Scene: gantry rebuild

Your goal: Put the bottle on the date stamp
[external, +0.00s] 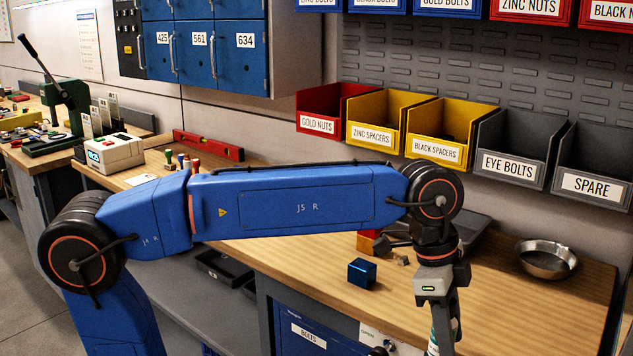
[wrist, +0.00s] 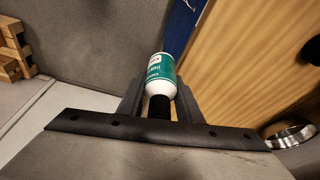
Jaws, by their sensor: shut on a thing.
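My gripper (external: 443,325) points down near the front edge of the wooden bench in the external view, and its fingertips run toward the bottom of the picture. In the wrist view my gripper (wrist: 159,100) is shut on a white and teal bottle (wrist: 160,72) with a black cap. The cap end is nearest the wrist camera. In the external view the bottle shows only as a thin strip between the fingers. I cannot pick out the date stamp for sure; several small knob-handled items (external: 183,161) stand on the far left bench, partly behind my arm.
A blue cube (external: 362,272) sits on the bench left of my gripper. A metal bowl (external: 546,258) stands at right, and a dark tray (external: 470,232) lies behind the wrist. A white device (external: 115,153) stands far left. Labelled bins (external: 505,150) hang above. Bare wood lies right of the gripper.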

